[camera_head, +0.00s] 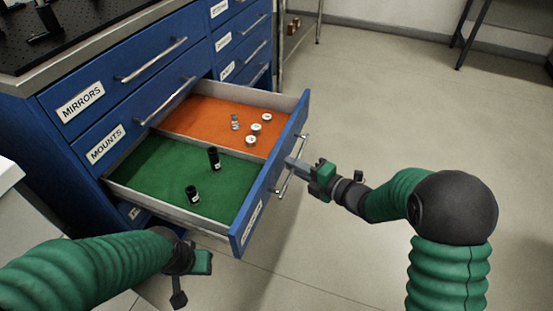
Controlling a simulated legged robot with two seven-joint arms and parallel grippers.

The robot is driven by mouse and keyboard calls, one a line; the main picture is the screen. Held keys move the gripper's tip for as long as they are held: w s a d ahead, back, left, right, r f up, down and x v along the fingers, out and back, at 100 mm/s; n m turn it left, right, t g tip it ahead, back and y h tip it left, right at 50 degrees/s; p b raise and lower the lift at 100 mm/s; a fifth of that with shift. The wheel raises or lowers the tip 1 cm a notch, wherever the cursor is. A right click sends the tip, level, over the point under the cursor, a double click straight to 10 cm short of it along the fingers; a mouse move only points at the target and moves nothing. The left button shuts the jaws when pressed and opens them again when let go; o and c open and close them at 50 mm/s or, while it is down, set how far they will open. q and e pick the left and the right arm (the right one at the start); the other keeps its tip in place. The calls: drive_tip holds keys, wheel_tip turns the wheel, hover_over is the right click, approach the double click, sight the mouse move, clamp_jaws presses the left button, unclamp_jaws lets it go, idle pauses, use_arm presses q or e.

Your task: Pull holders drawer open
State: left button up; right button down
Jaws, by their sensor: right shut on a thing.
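The holders drawer (276,175) is pulled out of the blue cabinet, with its inside in view. The label on its front is seen edge-on and is hard to read. Its near section has a green liner (160,190) with two black cylindrical holders (213,158). Its far section has an orange liner (190,125) with several small pale round parts (251,140). My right gripper (293,170) is shut on the drawer's bar handle (303,152). My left gripper (190,277) is in front of the cabinet, below the drawer, touching nothing that I can see; its fingers are unclear.
The drawers labelled MIRRORS (100,85) and MOUNTS (120,135) above are shut, as is the labelled drawer column (240,45) beside them. A black breadboard (85,30) tops the cabinet. The floor (390,110) at right is clear.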

drive_tip(key=shift+s+d+f, duration=0.15)
drive_tip(key=shift+s+d, duration=0.2)
drive_tip(key=shift+d, duration=0.5)
drive_tip(key=shift+s+d+f, duration=0.1)
drive_tip(key=shift+s+d, duration=0.25)
drive_tip(key=shift+d, duration=0.45)
drive_tip(key=c, duration=1.5)
unclamp_jaws()
drive_tip(key=shift+w, duration=0.1)
drive_tip(key=shift+r, duration=0.1)
drive_tip(key=p+v, duration=0.6)
drive_tip(key=v, duration=1.1)
drive_tip(key=shift+w, duration=0.15)
